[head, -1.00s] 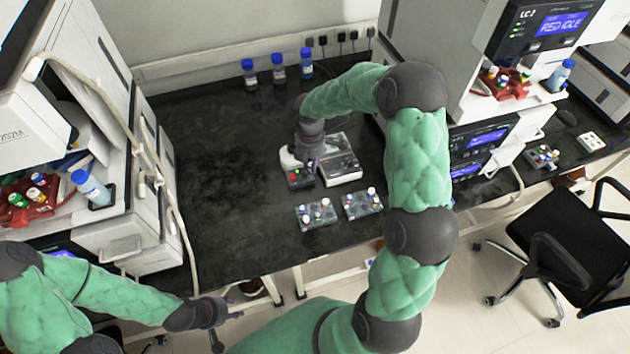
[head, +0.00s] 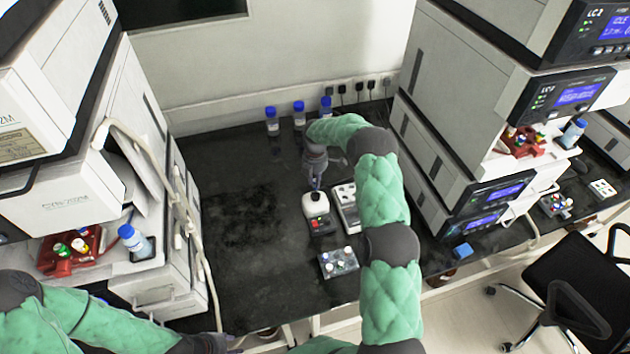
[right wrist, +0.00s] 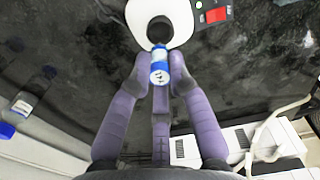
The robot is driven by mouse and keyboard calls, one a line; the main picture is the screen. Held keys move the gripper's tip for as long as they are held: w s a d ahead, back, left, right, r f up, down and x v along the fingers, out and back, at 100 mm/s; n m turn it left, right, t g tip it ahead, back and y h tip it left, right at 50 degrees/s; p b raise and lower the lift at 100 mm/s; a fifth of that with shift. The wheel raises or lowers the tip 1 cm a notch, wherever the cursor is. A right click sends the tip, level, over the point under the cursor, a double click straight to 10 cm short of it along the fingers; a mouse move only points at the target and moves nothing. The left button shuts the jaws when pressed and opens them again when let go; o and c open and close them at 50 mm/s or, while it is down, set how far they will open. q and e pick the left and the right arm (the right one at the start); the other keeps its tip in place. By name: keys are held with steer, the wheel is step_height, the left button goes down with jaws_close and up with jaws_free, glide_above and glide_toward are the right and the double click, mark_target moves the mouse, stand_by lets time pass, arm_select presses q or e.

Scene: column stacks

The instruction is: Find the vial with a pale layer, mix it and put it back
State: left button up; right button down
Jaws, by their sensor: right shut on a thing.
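My right gripper (head: 316,184) is shut on a small vial (right wrist: 159,66), which shows blue and white between the purple fingertips in the right wrist view. The vial is at the dark cup of the white mixer (right wrist: 178,8); I cannot tell whether it touches the cup. In the head view the mixer (head: 318,222), with a red and dark front panel, stands under the gripper. A vial rack (head: 338,264) with several capped vials stands in front of it. No pale layer can be made out. My left wrist is at the bottom edge; its fingers are not clear.
A grey-white device (head: 346,205) stands right of the mixer, partly behind my right arm. Blue-capped bottles (head: 299,115) stand by the back wall. Tall instruments (head: 470,130) flank the bench. The bench left of the mixer is clear.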

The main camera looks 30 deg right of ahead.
mark_target(315, 189)
steer(key=shift+f+b, duration=0.7)
steer(key=shift+f, duration=1.2)
steer(key=shift+b, duration=0.45)
stand_by(0.3)
steer(key=shift+s+f+b, duration=0.1)
steer(key=shift+f+b, duration=1)
steer(key=shift+f, duration=0.15)
stand_by(3.1)
steer(key=shift+r, duration=0.15)
steer(key=shift+r+p, duration=1.4)
steer(key=shift+r, duration=1.5)
